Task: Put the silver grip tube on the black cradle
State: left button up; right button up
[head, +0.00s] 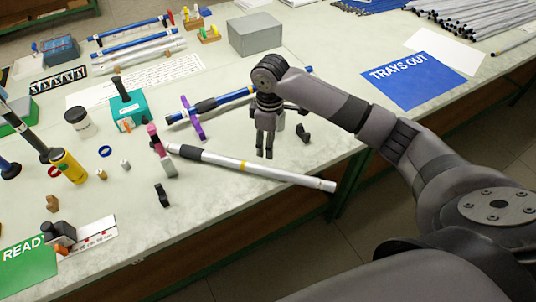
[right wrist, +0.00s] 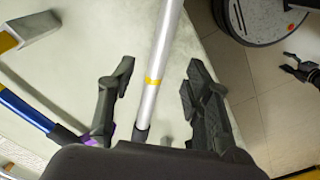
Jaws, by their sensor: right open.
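The silver grip tube (head: 270,171), with a dark grip and a yellow band, lies across the front of the bench. In the right wrist view the tube (right wrist: 162,58) runs between the fingers. My right gripper (head: 264,154) is open above the tube, pointing down; its fingers (right wrist: 158,85) stand apart, not visibly touching it. A small black support (head: 162,195) stands left of the tube and another black piece (head: 303,133) behind it; I cannot tell which is the black cradle. A dark two-fingered gripper (right wrist: 291,64), apparently my left, shows over the floor, fingers apart.
A blue tube (head: 240,95) rests in a purple cradle (head: 192,118) behind the silver tube. A pink-and-grey piece (head: 160,148) stands close to the grip end. A blue TRAYS OUT mat (head: 410,85) lies right. The bench's front edge is near the tube's right end.

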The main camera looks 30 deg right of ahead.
jog(key=shift+r, duration=1.6)
jog(key=shift+f, duration=0.1)
